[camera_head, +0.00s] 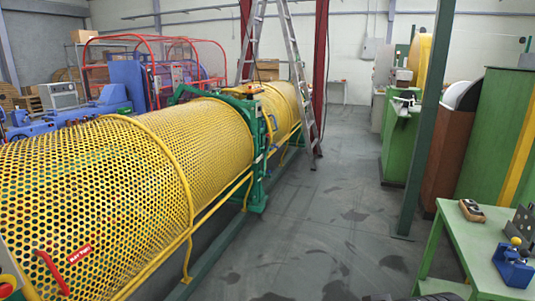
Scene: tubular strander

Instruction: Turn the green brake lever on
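The tubular strander's yellow perforated guard (95,180) fills the left side and runs away to the back. A green frame (258,150) stands across it midway, with small fittings on its side. I cannot make out a separate green brake lever, so its position cannot be told. A red handle or label (78,253) is on the near guard. My gripper is not in view.
A green table (455,240) at right bears a blue device (514,265) and a small brown-and-black box (471,210). A green post (425,125) stands before green cabinets (500,135). A stepladder (299,75) leans by the guard. The grey floor aisle (320,215) is mostly clear.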

